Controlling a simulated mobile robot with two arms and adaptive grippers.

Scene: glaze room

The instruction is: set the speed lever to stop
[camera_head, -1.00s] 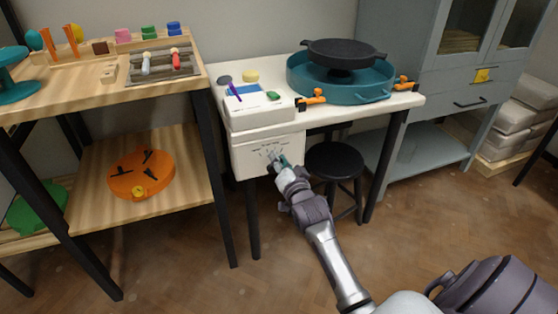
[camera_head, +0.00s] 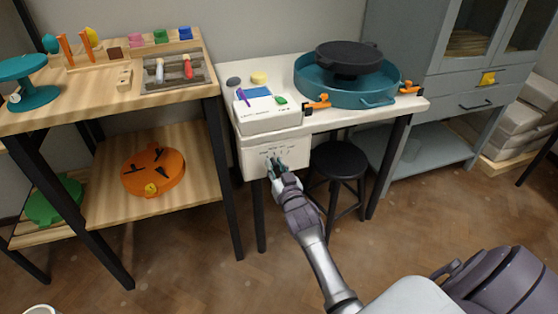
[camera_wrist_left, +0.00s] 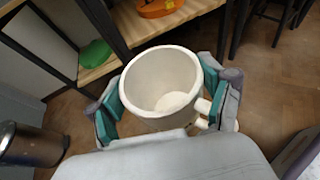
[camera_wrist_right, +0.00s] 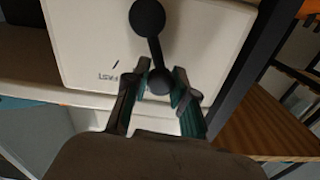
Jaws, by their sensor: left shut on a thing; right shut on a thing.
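The speed lever (camera_wrist_right: 153,48) is a dark rod with a ball at each end, on the white front panel (camera_wrist_right: 85,40) of the wheel table. In the head view the panel (camera_head: 299,159) carries small marks in an arc, too small to read. My right gripper (camera_head: 275,164) is at the panel and hides most of the lever. In the right wrist view my right gripper (camera_wrist_right: 160,88) is shut on the lever's knob. My left gripper (camera_wrist_left: 168,110) is shut on a white mug (camera_wrist_left: 140,119), its fingers on either side.
The wheel table bears a teal pan (camera_head: 345,88) with a dark wheel head (camera_head: 349,55). A black stool (camera_head: 342,163) stands right of the panel. A wooden shelf unit (camera_head: 100,200) stands to the left. Bare floor (camera_head: 200,275) lies in front.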

